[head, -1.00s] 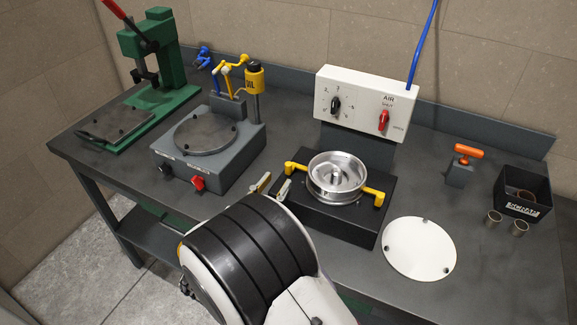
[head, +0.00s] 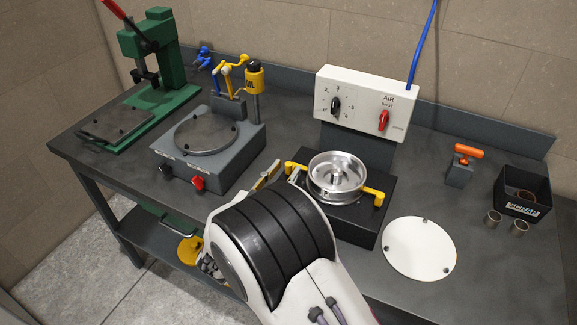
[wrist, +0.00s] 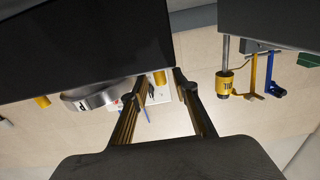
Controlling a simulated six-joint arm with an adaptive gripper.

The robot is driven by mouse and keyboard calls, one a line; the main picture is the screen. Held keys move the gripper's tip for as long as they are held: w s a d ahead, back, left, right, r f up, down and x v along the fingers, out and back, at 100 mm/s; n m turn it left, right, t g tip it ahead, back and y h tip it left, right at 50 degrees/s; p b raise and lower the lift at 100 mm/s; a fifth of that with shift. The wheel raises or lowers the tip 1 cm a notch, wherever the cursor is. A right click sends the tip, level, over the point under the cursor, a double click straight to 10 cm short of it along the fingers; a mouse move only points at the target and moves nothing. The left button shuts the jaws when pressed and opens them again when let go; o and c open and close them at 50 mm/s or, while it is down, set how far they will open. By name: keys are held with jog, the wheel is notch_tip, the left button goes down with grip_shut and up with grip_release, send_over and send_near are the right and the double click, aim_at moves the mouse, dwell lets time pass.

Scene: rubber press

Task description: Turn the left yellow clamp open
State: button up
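The left yellow clamp (head: 291,167) is at the left side of the black fixture (head: 352,225) that holds a round silver metal dish (head: 336,174). The right yellow clamp (head: 374,196) is on the dish's other side. My gripper (head: 284,172) is at the fixture's left edge, its fingers apart and close to the left clamp. In the wrist view, which is turned over, the open gripper (wrist: 160,80) shows the left clamp (wrist: 160,77) in line between its fingertips. I cannot tell whether they touch it. The gripper's rear is hidden by my arm in the head view.
A grey hot-plate unit (head: 207,165) with a red knob stands left of my gripper. A white control box (head: 366,103) with a red lever is behind the fixture. A white disc (head: 420,251) lies to the right. An orange-handled block (head: 461,168) and black bin (head: 523,190) stand farther right.

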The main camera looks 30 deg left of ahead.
aim_at(283, 173)
jog(key=shift+w, duration=1.35)
jog(key=shift+c, duration=0.5)
grip_shut()
jog(key=shift+a+m+h, duration=0.25)
jog(key=shift+m+h, duration=0.45)
jog(key=shift+h, duration=0.4)
jog(key=shift+a+m+h, duration=0.15)
jog(key=shift+m+h, duration=0.45)
jog(key=shift+h, duration=0.2)
jog(key=shift+a+m+g+h, duration=0.15)
jog(key=shift+m+g+h, duration=0.35)
jog(key=shift+h, duration=0.4)
jog(key=shift+w+a+m+g+h, duration=0.15)
jog(key=shift+m+g+h, duration=0.3)
jog(key=shift+m+h, duration=0.35)
jog(key=shift+w+a+m+g+h, duration=0.1)
jog(key=shift+m+g+h, duration=0.45)
jog(key=shift+h, duration=0.45)
jog(key=shift+w+a+m+g+h, duration=0.15)
jog(key=shift+m+g+h, duration=0.25)
jog(key=shift+m+h, duration=0.4)
